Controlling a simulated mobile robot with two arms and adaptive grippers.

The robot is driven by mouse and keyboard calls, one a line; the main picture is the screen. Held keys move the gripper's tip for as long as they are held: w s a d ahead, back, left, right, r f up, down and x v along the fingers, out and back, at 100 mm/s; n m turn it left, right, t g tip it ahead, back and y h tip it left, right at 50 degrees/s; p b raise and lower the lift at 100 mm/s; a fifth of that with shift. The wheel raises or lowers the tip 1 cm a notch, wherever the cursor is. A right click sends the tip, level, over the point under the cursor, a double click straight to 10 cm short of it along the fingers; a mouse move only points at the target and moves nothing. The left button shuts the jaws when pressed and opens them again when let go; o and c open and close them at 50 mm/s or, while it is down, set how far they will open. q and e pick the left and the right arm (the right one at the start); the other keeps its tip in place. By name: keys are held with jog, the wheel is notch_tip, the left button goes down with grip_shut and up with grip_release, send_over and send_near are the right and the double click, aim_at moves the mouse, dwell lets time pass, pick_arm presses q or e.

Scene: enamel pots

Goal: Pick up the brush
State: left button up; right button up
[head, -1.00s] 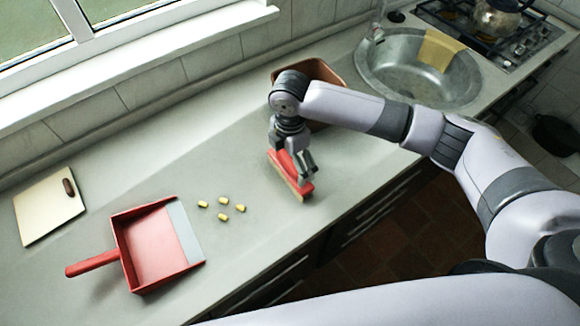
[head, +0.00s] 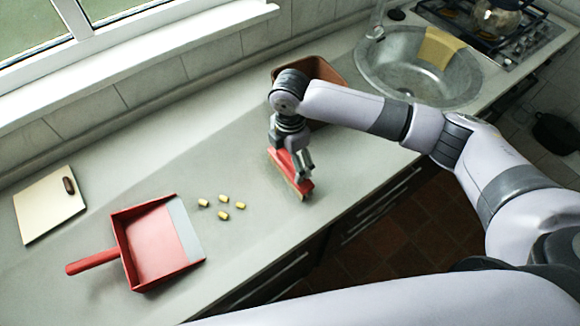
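The brush (head: 279,161) has a red back and a tan bristle edge. It lies on the grey counter, slanting down to the right. My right gripper (head: 302,166) is over it, pointing down. The near finger is against the brush's side, and the fingers look closed on it. The far finger is mostly hidden by the gripper and the brush. The brush still appears to rest on the counter. My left gripper is not in view.
A red dustpan (head: 152,246) lies at left, with several yellow pieces (head: 222,216) between it and the brush. A cutting board (head: 44,212) with a brown item is at far left. A brown container (head: 327,76) stands close behind the gripper. The sink (head: 400,75) is beyond.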

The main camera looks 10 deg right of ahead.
jog(key=shift+r, duration=0.15)
notch_tip(320, 180, up, 18)
jog(key=b, duration=0.3)
jog(key=s+d+f+m, duration=0.3)
jog(key=s+d+m, duration=0.1)
jog(key=m, duration=0.7)
jog(key=s+d+f+m, duration=0.4)
jog(key=s+m, duration=0.3)
jog(key=m, duration=0.4)
jog(key=shift+s+d+f, duration=0.25)
jog(key=shift+d, duration=0.05)
